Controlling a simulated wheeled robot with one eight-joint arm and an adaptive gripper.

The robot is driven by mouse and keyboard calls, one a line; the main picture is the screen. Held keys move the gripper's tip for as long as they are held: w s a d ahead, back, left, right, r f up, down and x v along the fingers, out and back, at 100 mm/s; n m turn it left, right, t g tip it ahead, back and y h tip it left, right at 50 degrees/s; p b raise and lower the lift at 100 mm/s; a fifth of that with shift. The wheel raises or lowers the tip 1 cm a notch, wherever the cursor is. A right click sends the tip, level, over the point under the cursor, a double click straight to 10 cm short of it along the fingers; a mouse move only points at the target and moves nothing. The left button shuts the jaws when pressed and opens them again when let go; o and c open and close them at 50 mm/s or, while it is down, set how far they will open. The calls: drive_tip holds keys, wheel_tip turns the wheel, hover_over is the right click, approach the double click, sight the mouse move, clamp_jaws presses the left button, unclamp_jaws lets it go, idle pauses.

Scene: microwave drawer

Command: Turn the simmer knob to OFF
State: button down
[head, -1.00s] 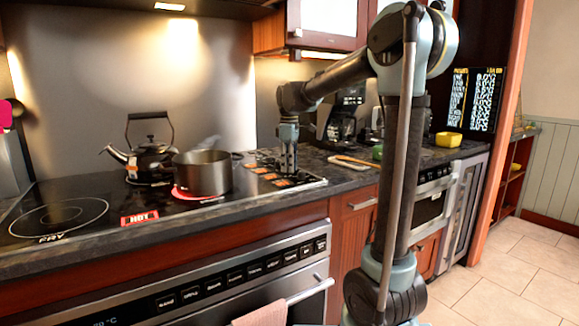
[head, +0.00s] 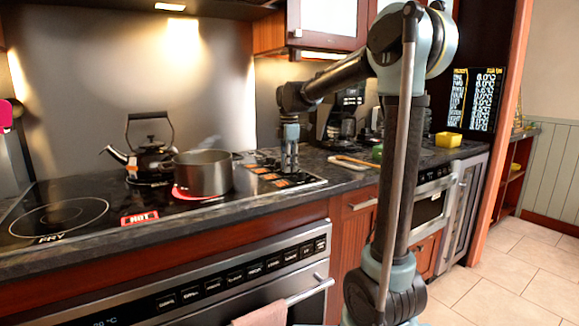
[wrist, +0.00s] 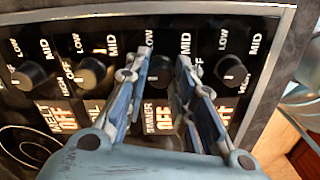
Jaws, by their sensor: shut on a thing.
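The simmer knob (wrist: 160,70) is a dark round knob on the black control strip, in the wrist view. It sits between the two fingers of my gripper (wrist: 163,62), which are shut on it from both sides. The fingers hide part of its face, so its exact pointer angle is hard to read. The label below it reads SIMMER with OFF (wrist: 158,118) lit in orange and white. In the head view my gripper (head: 289,165) points straight down at the knob panel (head: 265,170), at the right end of the cooktop.
Other knobs (wrist: 92,72) stand close on the left and one (wrist: 232,72) on the right. A grey pot (head: 203,174) sits on a red-ringed burner, left of my gripper. A red HOT sign (head: 139,217) shows at the cooktop's front.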

drive_tip(key=shift+w+d, duration=0.15)
drive_tip(key=shift+w, duration=0.15)
drive_tip(key=c, duration=1.3)
unclamp_jaws()
drive_tip(key=shift+c, duration=0.2)
drive_tip(key=shift+s, duration=0.1)
drive_tip(key=shift+r, duration=0.5)
wheel_tip(320, 180, up, 11)
drive_tip(key=shift+f, duration=0.1)
